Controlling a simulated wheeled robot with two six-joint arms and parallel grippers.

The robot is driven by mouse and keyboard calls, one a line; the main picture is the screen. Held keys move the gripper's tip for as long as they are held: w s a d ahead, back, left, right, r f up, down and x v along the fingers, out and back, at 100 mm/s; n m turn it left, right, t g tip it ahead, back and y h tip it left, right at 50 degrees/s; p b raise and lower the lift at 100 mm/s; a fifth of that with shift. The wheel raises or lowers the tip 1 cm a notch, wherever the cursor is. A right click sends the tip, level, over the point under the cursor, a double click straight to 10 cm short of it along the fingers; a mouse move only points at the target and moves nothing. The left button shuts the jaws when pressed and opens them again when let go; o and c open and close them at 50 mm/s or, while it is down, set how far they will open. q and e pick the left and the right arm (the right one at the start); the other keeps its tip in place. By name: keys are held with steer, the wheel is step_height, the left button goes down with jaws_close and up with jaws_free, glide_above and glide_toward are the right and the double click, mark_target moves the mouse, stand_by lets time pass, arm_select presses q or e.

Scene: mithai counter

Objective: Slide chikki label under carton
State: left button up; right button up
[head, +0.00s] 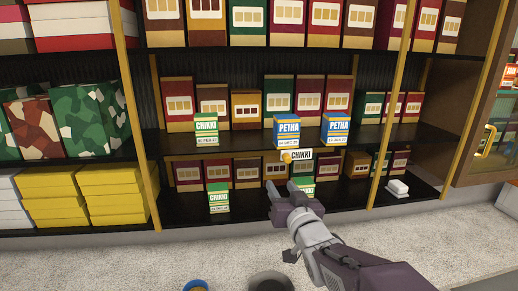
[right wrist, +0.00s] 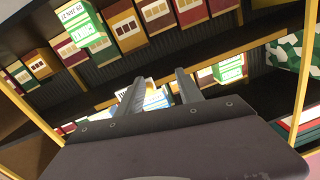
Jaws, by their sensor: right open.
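The chikki label (head: 301,155) is a small white card reading CHIKKI, at the upper shelf's front edge, just below a blue-and-white PETHA carton (head: 287,132). A small orange-yellow piece shows at its left end. Green-and-white CHIKKI cartons stand on the upper shelf (head: 206,130) and on the lower shelf (head: 217,196). Another lower-shelf CHIKKI carton (head: 304,186) is partly hidden by my right gripper (head: 281,187). That gripper is open, below the label and in front of the lower shelf. In the right wrist view, a blue-and-white item (right wrist: 155,98) shows between its fingers, partly hidden. My left gripper is out of view.
A second PETHA carton (head: 336,129) stands to the right. Maroon and brown boxes line the shelves behind. Yellow boxes (head: 112,203) are stacked at left. A small white object (head: 397,187) lies at lower right. Wooden posts divide the shelves.

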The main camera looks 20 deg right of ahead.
steer(key=h+p, duration=0.1)
glide_toward(288, 161)
steer(key=a, duration=0.2)
steer(key=shift+m+h, duration=0.3)
steer(key=shift+m, duration=0.2)
steer(key=b+x, duration=0.5)
steer(key=shift+d+r, duration=0.25)
steer(key=shift+d, duration=0.2)
steer(key=x, duration=0.1)
steer(key=p+x, duration=0.1)
steer(key=x, duration=0.1)
steer(key=d+x, duration=0.1)
steer(key=x, duration=0.1)
steer(key=shift+s+f+p, duration=0.1)
steer(key=shift+f+p, duration=0.15)
steer(key=shift+p, duration=0.15)
steer(key=shift+w+d+f, duration=0.1)
steer(key=shift+w+d, duration=0.1)
steer(key=shift+w, duration=0.1)
steer(key=shift+s+a, duration=0.15)
steer(key=shift+a, duration=0.25)
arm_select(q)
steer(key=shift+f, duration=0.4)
arm_select(e)
steer(key=shift+d, duration=0.2)
jaws_close()
